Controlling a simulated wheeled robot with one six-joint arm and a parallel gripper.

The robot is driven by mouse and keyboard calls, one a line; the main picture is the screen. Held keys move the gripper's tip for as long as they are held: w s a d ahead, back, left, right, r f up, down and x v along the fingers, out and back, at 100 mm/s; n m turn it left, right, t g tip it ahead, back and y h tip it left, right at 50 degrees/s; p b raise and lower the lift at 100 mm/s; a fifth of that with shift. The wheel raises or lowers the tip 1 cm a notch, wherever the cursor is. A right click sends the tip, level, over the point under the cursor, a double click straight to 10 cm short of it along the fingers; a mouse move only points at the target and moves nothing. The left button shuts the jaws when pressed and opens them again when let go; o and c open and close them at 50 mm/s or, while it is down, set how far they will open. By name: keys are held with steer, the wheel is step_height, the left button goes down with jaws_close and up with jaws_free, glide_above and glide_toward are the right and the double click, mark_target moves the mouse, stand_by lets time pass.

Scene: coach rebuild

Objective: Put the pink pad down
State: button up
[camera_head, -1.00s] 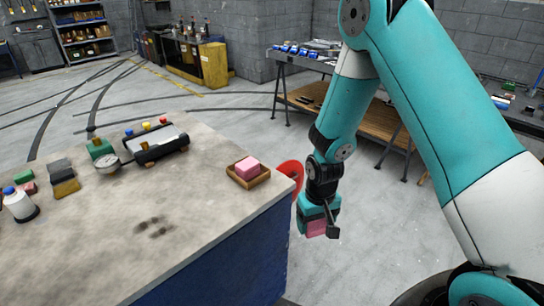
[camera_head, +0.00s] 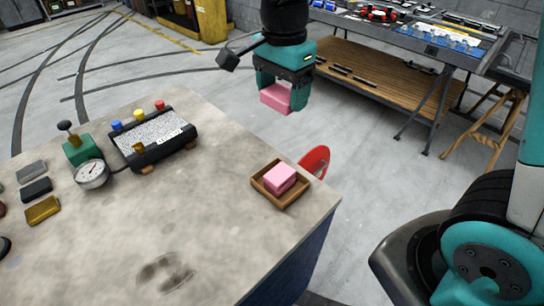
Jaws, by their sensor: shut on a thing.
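My gripper (camera_head: 280,92) is at the top middle of the head view, shut on a pink pad (camera_head: 275,98). The pad hangs between the fingers, in the air beyond the far edge of the worktable (camera_head: 215,235). Another pink block (camera_head: 280,178) sits in a small wooden tray (camera_head: 268,195) near the table's right corner. The gripper and its pad appear above and behind that tray, apart from it.
A red disc (camera_head: 316,160) shows at the table's right edge beside the tray. A gauge (camera_head: 92,174), a green block with a knob (camera_head: 82,150) and a black device with coloured knobs (camera_head: 153,140) stand at left. The table's middle is clear except for dark smudges.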

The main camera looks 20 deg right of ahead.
mark_target(280, 173)
step_height(280, 173, down, 20)
steer(key=shift+r+p, duration=0.2)
steer(key=shift+p, duration=1)
steer(key=shift+f, duration=0.15)
steer(key=o, duration=1)
steer(key=shift+c, duration=0.2)
step_height(280, 173, up, 12)
steer(key=b, duration=0.2)
steer(key=s+a+r+n+y, duration=0.2)
steer(key=s+r+n, duration=0.3)
steer(key=s+n, duration=0.4)
steer(key=s+a+r+n+y, duration=0.2)
steer(key=s+r+n, duration=0.4)
steer(key=s+n, duration=0.3)
steer(key=n, duration=0.2)
steer(key=shift+a+n, duration=0.3)
